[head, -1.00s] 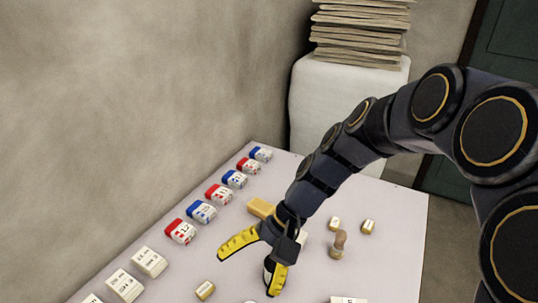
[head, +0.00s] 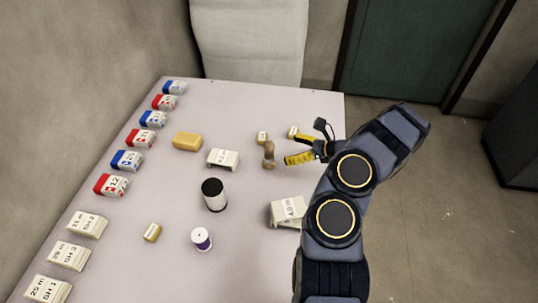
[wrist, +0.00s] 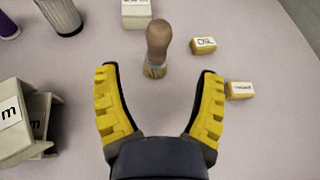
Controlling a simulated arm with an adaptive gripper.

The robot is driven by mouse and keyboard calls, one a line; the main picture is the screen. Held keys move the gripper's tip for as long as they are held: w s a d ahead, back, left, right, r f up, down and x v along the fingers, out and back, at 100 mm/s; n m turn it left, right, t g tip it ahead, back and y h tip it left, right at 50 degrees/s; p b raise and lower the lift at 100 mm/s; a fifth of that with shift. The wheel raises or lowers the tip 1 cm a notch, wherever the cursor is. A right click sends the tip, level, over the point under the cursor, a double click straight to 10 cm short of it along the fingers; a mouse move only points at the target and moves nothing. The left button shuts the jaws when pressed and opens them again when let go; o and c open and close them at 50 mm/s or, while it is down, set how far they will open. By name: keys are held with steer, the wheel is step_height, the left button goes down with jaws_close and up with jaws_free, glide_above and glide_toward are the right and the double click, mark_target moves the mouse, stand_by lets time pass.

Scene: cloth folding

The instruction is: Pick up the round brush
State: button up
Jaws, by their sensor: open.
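The round brush (head: 268,155) stands upright on the table, with a brown rounded handle on top and a pale bristle base. It also shows in the wrist view (wrist: 158,48), ahead of and between the two fingers, not touching either. My gripper (head: 296,146) has yellow ridged fingers and is just right of the brush in the head view. In the wrist view my gripper (wrist: 158,98) is spread wide and empty. One finger is partly hidden in the head view.
Two small yellow labelled blocks (head: 262,137) (head: 293,132) stand close behind the brush. Red and blue boxes (head: 126,160) line the left edge.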

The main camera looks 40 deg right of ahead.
mark_target(269, 149)
steer(key=x, duration=0.7)
steer(key=shift+w+a, duration=0.25)
steer(key=shift+a, duration=0.05)
steer(key=shift+r, duration=0.1)
jaws_close()
